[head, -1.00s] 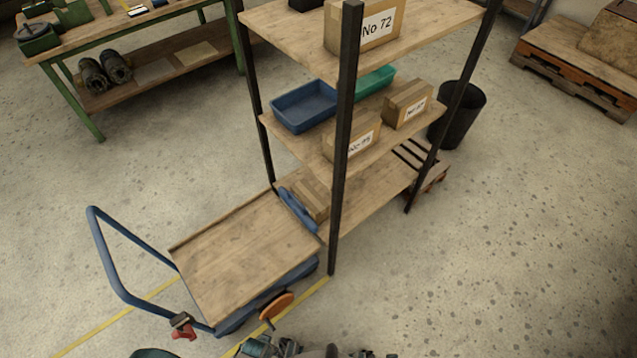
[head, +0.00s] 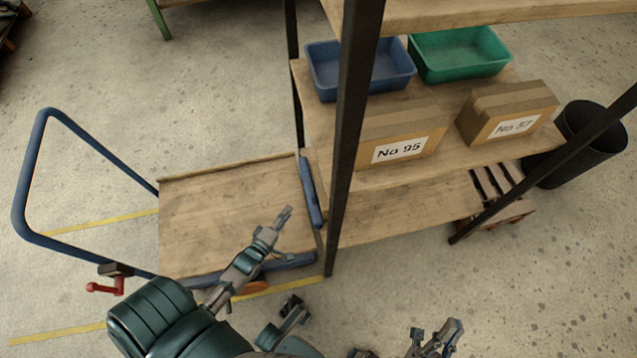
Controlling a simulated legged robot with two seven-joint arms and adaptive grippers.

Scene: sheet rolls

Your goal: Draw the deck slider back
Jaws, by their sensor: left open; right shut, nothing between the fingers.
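A flat cart with a wooden deck (head: 205,225) and a blue frame stands left of the shelf. A red handle (head: 105,287) on a dark block sits at the cart's near left corner; it looks like the deck slider, but I cannot be sure. My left gripper (head: 285,215) is open and empty over the right part of the deck, well to the right of the red handle. It hides part of the deck and its near edge. My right gripper (head: 437,335) is shut and empty near the bottom edge, over the floor right of the cart.
A shelf with dark posts (head: 355,130) stands against the cart's right side. It bears a blue bin (head: 325,75), a green bin (head: 460,55) and boxes (head: 400,135). The cart's blue push bar (head: 30,180) rises at left. A black bucket (head: 590,150) stands at right. Floor in front is clear.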

